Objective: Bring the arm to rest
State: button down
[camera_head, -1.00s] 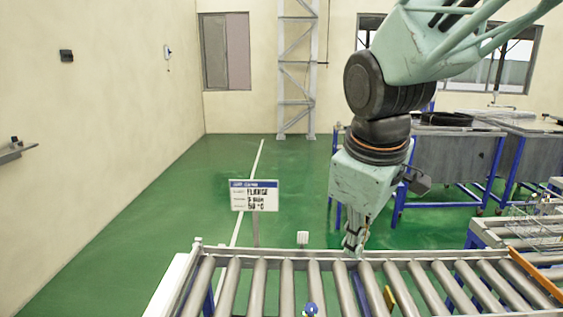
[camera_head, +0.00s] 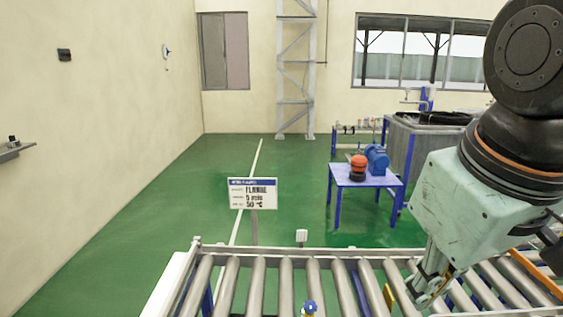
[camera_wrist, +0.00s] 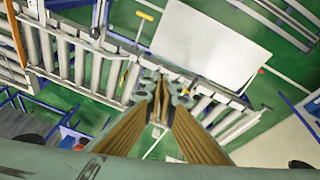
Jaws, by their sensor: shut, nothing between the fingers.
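My gripper (camera_head: 428,292) is at the lower right in the head view, pointing down and to the left over the roller conveyor (camera_head: 262,291). In the wrist view its two long brown fingers (camera_wrist: 161,90) meet at their tips, shut and empty. The wrist view looks over the rollers, the green floor and a large white panel (camera_wrist: 212,42). The gap between the fingertips and the rollers is hard to judge.
A sign (camera_head: 252,195) stands behind the conveyor. A blue table (camera_head: 366,180) with an orange-and-black item and a blue motor-like unit stands farther back. A small blue-topped item (camera_head: 309,308) shows at the front edge. Green floor at the left is open.

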jog(key=s+m, duration=0.3)
jog(key=s, duration=0.4)
jog(key=shift+s+d+f, duration=0.2)
jog(key=shift+d+f, duration=0.1)
jog(key=shift+d, duration=0.15)
jog(key=shift+f, duration=0.1)
